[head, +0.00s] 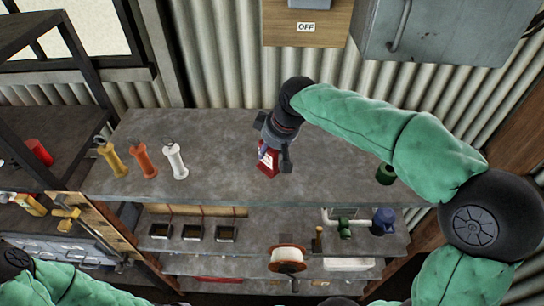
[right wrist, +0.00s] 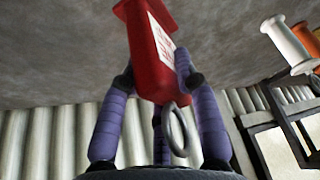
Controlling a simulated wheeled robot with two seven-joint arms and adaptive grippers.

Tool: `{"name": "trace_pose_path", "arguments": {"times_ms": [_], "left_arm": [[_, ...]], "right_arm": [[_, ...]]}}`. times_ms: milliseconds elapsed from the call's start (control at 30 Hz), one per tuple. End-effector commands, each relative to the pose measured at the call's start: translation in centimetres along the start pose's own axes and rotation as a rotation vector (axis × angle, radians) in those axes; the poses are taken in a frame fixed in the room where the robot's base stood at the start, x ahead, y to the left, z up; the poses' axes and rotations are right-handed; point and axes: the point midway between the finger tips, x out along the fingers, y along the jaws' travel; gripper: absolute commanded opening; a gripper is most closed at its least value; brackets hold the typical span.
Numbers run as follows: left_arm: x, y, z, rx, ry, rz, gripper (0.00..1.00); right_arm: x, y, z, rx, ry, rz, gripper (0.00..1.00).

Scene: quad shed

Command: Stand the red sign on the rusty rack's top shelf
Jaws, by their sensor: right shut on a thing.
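My right gripper (head: 275,148) is shut on the red sign (head: 266,164), which has a white label on its face. In the right wrist view, the purple fingers (right wrist: 156,72) grip the sides of the red sign (right wrist: 147,48), and a metal ring hangs at its top end. The sign is over the middle of the rack's grey top shelf (head: 225,140), base towards the surface and slightly tilted. I cannot tell whether its base touches the shelf. My left gripper is not in view.
White (head: 174,160), orange (head: 144,158) and yellow (head: 112,157) ringed pieces stand in a row on the shelf's left. A dark green object (head: 386,174) stands at right. A grey cabinet (head: 430,30) hangs above. The shelf around the sign is clear.

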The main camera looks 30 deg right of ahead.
Motion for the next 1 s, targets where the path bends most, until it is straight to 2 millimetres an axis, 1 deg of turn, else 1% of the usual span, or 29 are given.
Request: {"name": "trace_pose_path", "arguments": {"times_ms": [167, 300, 400, 500, 767, 933, 967, 1000], "left_arm": [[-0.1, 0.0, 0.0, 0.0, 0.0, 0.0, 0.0], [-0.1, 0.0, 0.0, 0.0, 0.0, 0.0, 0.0], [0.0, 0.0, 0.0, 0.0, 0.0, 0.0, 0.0], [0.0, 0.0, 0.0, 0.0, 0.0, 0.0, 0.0], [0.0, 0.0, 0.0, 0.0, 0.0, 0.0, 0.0], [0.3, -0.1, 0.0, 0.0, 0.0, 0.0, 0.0], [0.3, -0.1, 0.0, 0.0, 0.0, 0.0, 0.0], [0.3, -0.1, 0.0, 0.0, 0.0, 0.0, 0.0]], "right_arm": [[0.9, 0.8, 0.1, 0.001, 0.0, 0.0, 0.0], [2.4, 1.6, 0.6, 0.001, -0.003, 0.0, 0.0], [3.7, 1.5, 1.1, 0.0, -0.002, -0.001, 0.0], [4.4, 1.5, 1.4, -0.001, 0.0, 0.0, 0.0], [4.6, 1.5, 1.4, -0.001, 0.001, 0.0, 0.0], [5.0, 1.5, 1.6, -0.001, 0.001, 0.0, 0.0], [4.9, 1.5, 1.6, -0.001, 0.0, 0.0, 0.37], [4.9, 1.5, 1.6, -0.001, 0.0, 0.0, 0.48]]}}
